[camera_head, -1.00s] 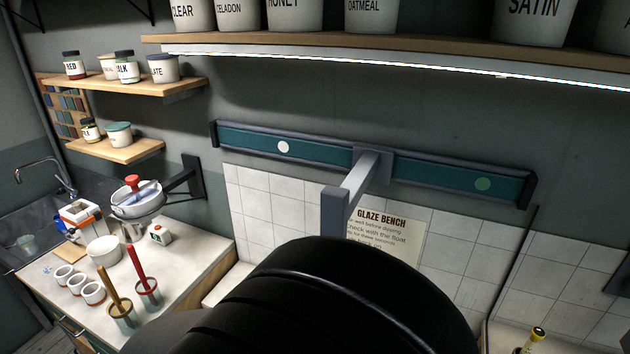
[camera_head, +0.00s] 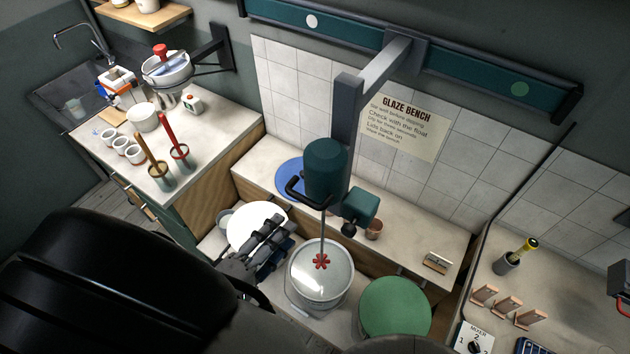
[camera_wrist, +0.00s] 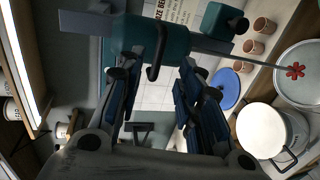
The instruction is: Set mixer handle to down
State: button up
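The mixer's teal motor body (camera_head: 325,170) hangs from a grey arm over a pot (camera_head: 322,285). Its thin shaft ends in a red impeller (camera_head: 322,261) at the pot's mouth. A black bent handle (camera_head: 292,190) juts from the body's left side. In the wrist view, the handle (camera_wrist: 155,58) shows between my fingers, farther out than the tips. My gripper (camera_head: 281,231) is below and left of the handle, beside the shaft, with nothing held. In the wrist view, my gripper (camera_wrist: 157,75) has its fingers wide apart. No contact with the handle shows.
A white-topped pot (camera_head: 250,222) and a green round lid (camera_head: 394,308) flank the mixing pot. A blue disc (camera_head: 293,178) and a small brown cup (camera_head: 373,229) are on the bench behind. The wall rail (camera_head: 470,70) runs above. A dial panel (camera_head: 474,340) is at lower right.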

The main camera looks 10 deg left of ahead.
aim_at(309, 201)
jog(key=x, duration=1.1)
jog(key=shift+w+p, duration=0.15)
jog(key=shift+p, duration=0.15)
jog(key=shift+c, duration=0.3)
grip_shut()
